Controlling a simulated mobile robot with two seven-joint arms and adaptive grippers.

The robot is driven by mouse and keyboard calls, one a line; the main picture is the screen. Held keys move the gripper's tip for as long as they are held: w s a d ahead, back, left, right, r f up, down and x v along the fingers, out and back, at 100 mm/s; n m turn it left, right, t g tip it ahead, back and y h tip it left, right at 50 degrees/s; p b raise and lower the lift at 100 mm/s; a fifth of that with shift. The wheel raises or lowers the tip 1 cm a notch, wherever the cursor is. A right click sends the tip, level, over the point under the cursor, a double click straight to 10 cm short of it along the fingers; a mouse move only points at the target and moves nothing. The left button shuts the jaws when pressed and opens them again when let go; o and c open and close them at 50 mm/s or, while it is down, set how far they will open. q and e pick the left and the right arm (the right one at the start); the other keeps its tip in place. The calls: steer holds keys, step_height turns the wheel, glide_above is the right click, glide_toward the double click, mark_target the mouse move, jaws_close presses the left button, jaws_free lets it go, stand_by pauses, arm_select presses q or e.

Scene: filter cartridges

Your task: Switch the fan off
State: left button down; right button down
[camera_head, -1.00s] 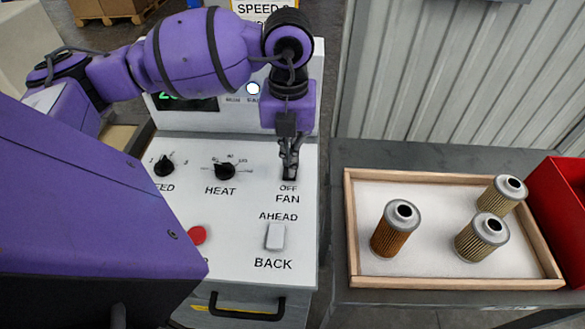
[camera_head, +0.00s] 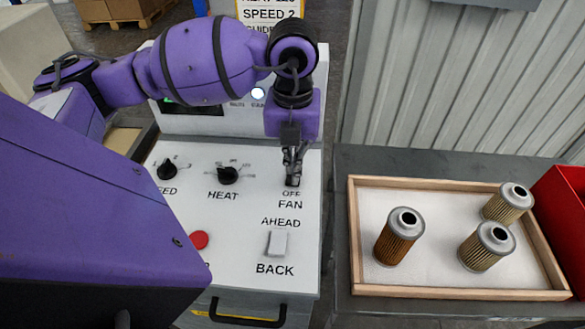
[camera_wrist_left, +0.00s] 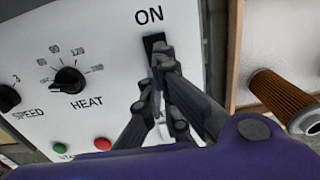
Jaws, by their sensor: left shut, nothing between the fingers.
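The fan switch (camera_head: 292,181) is a black rocker on the white control panel, just above the words OFF and FAN in the head view. In the left wrist view the black rocker (camera_wrist_left: 153,42) shows below the word ON, its lower part hidden behind my fingers. My left gripper (camera_head: 293,164) is shut and empty, pointing down at the switch. In the left wrist view its fingertips (camera_wrist_left: 163,62) overlap the rocker; I cannot tell whether they touch it. Which way the rocker is tipped is unclear. My right gripper is not in view.
The panel also carries a heat knob (camera_head: 228,175), a speed knob (camera_head: 167,171), a red button (camera_head: 199,240) and a white AHEAD/BACK rocker (camera_head: 277,243). To the right, a wooden tray (camera_head: 455,294) holds three filter cartridges, beside a red bin (camera_head: 562,215).

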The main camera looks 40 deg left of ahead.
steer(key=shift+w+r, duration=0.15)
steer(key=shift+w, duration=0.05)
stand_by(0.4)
arm_select(q)
steer(key=shift+f, duration=0.35)
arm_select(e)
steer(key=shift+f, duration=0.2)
arm_select(q)
steer(key=shift+f+b, duration=0.45)
steer(key=shift+f, duration=0.15)
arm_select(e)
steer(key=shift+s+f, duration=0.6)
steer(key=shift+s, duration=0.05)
arm_select(q)
steer(key=shift+f, duration=0.55)
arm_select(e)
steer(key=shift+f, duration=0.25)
arm_select(q)
steer(key=shift+r, duration=0.15)
